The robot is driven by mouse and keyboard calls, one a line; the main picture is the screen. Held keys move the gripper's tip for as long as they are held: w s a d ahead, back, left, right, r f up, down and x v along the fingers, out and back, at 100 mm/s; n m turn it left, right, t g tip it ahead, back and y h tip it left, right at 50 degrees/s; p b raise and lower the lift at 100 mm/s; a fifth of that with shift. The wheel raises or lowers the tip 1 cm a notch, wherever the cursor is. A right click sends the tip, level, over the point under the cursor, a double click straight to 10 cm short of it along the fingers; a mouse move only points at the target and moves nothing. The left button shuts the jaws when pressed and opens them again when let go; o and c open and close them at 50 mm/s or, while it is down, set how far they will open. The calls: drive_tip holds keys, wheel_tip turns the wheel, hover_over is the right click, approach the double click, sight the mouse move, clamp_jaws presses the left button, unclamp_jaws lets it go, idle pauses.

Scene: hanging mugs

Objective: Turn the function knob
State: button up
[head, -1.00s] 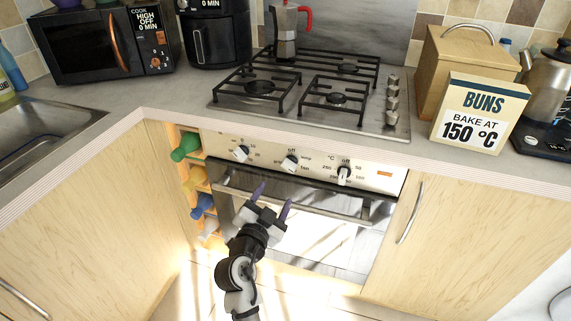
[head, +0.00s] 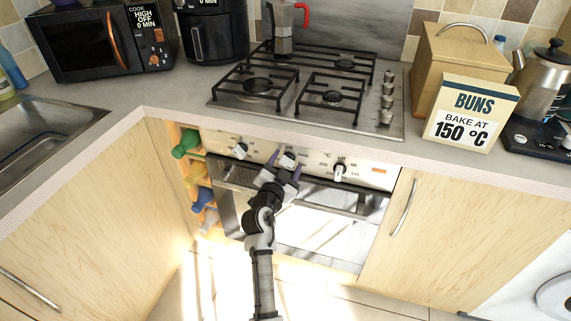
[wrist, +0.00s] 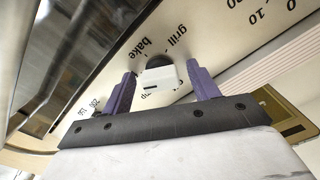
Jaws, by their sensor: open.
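The function knob (head: 288,160) is the middle of three knobs on the oven's control panel in the head view. It is white and black, with lettering around it. In the wrist view the knob (wrist: 160,76) sits between my purple fingertips, with "grill" and "bake" printed beside it. My gripper (head: 285,157) is open, one finger on each side of the knob. A gap shows between the knob and each finger in the wrist view. In the head view, the fingers partly cover the panel near the knob.
The left knob (head: 240,150) and right temperature knob (head: 339,170) flank it. The oven door handle (head: 300,196) runs below the panel, close to my gripper. The countertop edge (head: 290,141) overhangs above. A box marked "BUNS bake at 150 °C" (head: 472,112) stands on the counter.

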drive_tip(key=c, duration=1)
